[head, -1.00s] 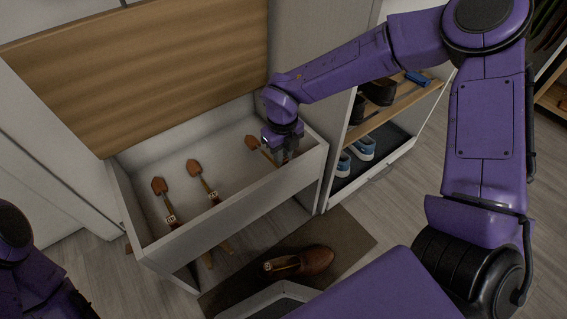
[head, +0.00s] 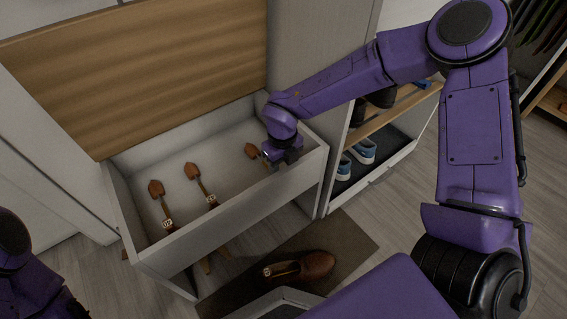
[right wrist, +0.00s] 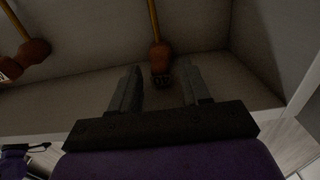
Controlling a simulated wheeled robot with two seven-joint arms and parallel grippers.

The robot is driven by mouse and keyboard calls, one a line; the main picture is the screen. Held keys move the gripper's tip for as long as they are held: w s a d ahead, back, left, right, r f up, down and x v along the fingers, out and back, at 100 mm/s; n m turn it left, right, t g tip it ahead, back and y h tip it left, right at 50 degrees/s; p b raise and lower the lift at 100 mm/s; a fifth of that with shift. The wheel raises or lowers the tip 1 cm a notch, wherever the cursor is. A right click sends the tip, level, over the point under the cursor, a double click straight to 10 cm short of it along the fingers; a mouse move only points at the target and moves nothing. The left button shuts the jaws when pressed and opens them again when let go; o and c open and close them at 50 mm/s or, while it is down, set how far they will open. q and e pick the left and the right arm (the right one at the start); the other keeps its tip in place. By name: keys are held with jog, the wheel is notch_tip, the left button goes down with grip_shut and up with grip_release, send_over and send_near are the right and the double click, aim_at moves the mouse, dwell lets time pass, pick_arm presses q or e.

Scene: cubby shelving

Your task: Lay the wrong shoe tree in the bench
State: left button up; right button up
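The bench (head: 225,222) is an open white bin with its wooden lid (head: 150,75) raised. Three orange-brown shoe trees lie in it: a left one (head: 156,188), a middle one (head: 192,171) and a right one (head: 251,150). The left and middle ones carry pale tags. My right gripper (head: 284,158) is inside the bench near its front right wall, by the right shoe tree, partly covering it. In the right wrist view its fingers (right wrist: 160,92) are apart, with that tree's brown end (right wrist: 160,58) just beyond and between them. My left gripper is out of frame.
A brown shoe (head: 305,266) lies on a dark mat (head: 345,240) on the floor before the bench. Right of the bench, an open shelf (head: 385,165) holds blue shoes (head: 362,150) and dark shoes above. The bench front wall stands close to my right gripper.

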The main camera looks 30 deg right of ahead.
jog(key=shift+r, duration=0.15)
notch_tip(320, 180, up, 13)
jog(key=p, duration=0.6)
